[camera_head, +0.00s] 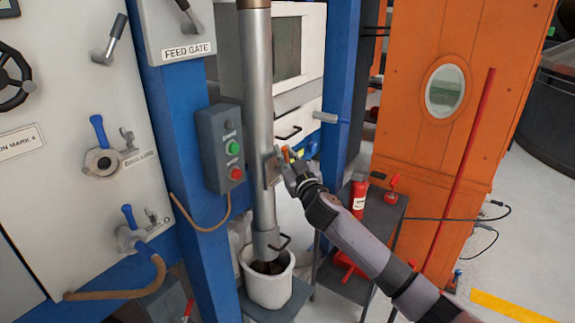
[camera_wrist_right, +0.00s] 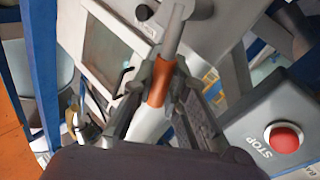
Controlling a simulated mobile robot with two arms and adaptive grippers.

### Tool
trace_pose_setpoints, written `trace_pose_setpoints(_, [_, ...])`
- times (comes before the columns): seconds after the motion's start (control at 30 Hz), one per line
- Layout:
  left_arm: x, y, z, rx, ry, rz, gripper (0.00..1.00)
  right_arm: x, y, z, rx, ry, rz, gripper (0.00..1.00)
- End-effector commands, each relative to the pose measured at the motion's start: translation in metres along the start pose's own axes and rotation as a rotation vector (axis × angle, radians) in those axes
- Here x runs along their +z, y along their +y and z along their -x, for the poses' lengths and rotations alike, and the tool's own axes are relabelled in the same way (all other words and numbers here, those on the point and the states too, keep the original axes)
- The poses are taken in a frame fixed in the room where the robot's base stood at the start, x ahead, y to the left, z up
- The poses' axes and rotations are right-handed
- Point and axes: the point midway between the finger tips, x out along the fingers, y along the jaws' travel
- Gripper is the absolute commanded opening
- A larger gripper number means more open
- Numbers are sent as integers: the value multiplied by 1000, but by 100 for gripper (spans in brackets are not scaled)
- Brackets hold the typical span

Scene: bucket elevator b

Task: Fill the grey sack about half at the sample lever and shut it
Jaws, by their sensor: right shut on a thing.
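My right gripper (camera_head: 288,162) is at the vertical metal pipe (camera_head: 260,110). In the right wrist view its fingers (camera_wrist_right: 160,85) are shut on the orange grip of a grey lever (camera_wrist_right: 163,80). A pale, open-topped container (camera_head: 268,291) stands upright under the lower end of the pipe. It may be the grey sack, but I cannot tell for sure. Dark material shows inside its mouth; its fill level is partly hidden by the pipe end. A small dark handle (camera_head: 283,242) sits at the pipe's lower end. My left gripper is not in view.
A grey control box (camera_head: 226,148) with green and red buttons hangs on the blue post left of the pipe. A dark stand (camera_head: 345,281) with a red extinguisher (camera_head: 359,196) is to the right. An orange cabinet (camera_head: 440,110) stands behind my right arm.

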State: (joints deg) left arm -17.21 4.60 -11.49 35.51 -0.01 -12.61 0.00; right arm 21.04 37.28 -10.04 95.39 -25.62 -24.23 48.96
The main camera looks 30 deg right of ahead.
Motion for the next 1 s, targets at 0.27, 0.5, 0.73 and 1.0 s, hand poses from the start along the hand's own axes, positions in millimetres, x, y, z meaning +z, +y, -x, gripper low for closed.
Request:
trace_pose_setpoints(0.27, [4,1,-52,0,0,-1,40,8,-13,8,0,113,164,0])
trace_pose_setpoints(0.5, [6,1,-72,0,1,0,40,7,-19,12,0,178,263,0])
trace_pose_setpoints(0.73, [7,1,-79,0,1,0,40,5,-21,14,-1,204,303,0])
trace_pose_setpoints(1.0, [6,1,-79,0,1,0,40,4,-21,14,-2,208,310,0])
